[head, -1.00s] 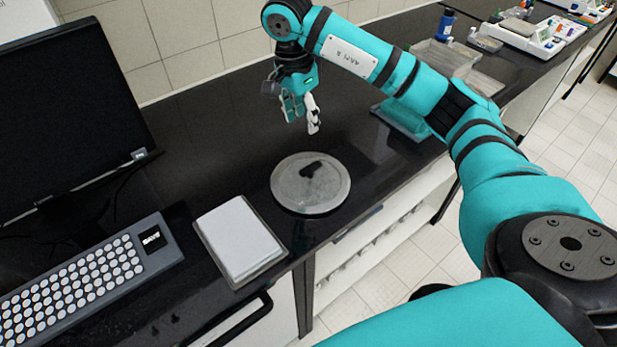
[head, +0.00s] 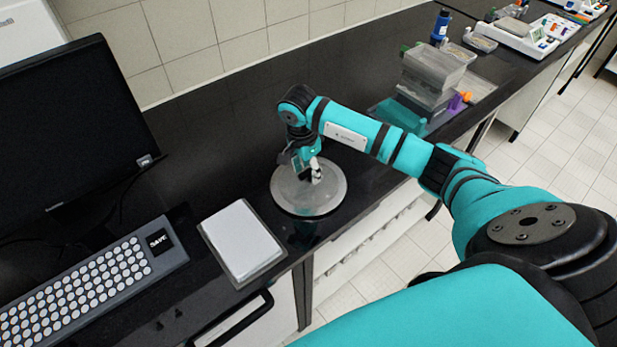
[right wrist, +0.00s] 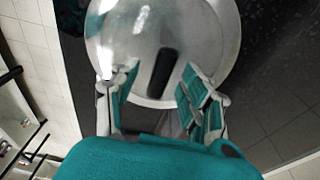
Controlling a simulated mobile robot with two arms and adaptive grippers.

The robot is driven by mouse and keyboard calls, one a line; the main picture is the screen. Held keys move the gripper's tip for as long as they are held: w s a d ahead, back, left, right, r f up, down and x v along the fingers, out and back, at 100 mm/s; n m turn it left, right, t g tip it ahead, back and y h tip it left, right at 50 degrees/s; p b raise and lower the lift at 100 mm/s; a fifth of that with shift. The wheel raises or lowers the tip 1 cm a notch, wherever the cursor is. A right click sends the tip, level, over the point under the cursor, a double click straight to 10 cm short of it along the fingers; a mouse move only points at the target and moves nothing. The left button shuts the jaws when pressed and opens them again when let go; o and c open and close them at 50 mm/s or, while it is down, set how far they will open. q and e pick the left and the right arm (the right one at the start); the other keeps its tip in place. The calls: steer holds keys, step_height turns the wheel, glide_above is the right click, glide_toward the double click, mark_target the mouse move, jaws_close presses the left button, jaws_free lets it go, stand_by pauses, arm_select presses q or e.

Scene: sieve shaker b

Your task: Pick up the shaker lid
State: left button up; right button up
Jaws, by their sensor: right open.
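The shaker lid (head: 325,202) is a round, clear-grey disc with a black handle, lying on the black bench in the head view. In the right wrist view the lid (right wrist: 200,25) fills the top middle, and its black handle (right wrist: 161,72) shows between the fingers. My right gripper (head: 309,178) is over the lid and hides the handle in the head view. In the right wrist view the right gripper (right wrist: 155,85) is open, with one finger on each side of the handle. I cannot tell whether the fingers touch it. My left gripper is out of view.
A white notebook-like pad (head: 242,240) lies left of the lid, near the bench's front edge. A keyboard (head: 85,285) and a monitor (head: 75,120) stand further left. Clear plastic boxes (head: 432,75) and a blue bottle (head: 441,25) stand at the back right. The bench behind the lid is clear.

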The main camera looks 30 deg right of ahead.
steer(key=shift+f, duration=0.55)
jaws_close()
steer(key=shift+w+d, duration=0.1)
